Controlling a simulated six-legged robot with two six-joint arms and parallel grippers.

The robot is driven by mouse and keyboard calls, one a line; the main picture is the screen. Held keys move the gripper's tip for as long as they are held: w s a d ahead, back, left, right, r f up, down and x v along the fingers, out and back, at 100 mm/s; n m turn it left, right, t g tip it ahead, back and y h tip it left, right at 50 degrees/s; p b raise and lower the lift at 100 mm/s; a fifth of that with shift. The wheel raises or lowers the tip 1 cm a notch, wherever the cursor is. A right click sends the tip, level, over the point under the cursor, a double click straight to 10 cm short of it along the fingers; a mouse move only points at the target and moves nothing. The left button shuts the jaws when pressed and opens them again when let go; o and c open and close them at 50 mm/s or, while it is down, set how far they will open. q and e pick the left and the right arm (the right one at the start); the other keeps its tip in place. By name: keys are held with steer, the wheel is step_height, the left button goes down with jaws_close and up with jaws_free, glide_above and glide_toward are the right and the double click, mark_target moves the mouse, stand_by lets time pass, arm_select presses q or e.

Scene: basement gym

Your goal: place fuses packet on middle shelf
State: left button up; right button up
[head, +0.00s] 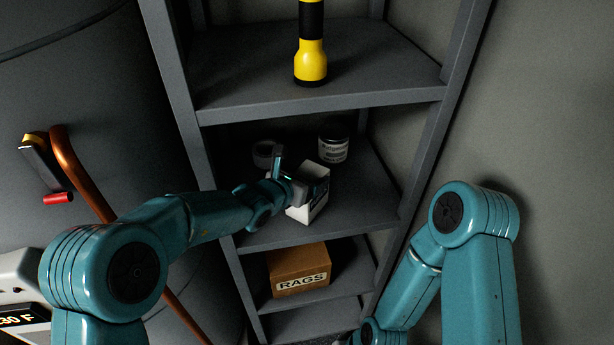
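A small white box (319,199), probably the fuses packet, is upright at the middle shelf (362,205), near its front. Its front is partly covered by my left gripper (290,174), and its label cannot be read. The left gripper reaches in from the left and is at the box's upper left side. One finger stands up left of the box and the other overlaps its front. Whether the fingers grip the box or are just beside it cannot be told. My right arm is at the lower right, and its gripper is not clearly visible.
The upper shelf (390,62) holds a yellow flashlight (311,60). A brown RAGS box (297,268) is on the shelf below. The middle shelf's right side is clear. Shelf posts flank the opening.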

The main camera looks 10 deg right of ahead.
arm_select(q)
steer(key=o, duration=0.3)
steer(key=shift+o, duration=0.2)
steer(key=shift+r, duration=0.15)
steer(key=b+v, duration=0.2)
steer(key=v, duration=1)
steer(key=shift+b, duration=0.3)
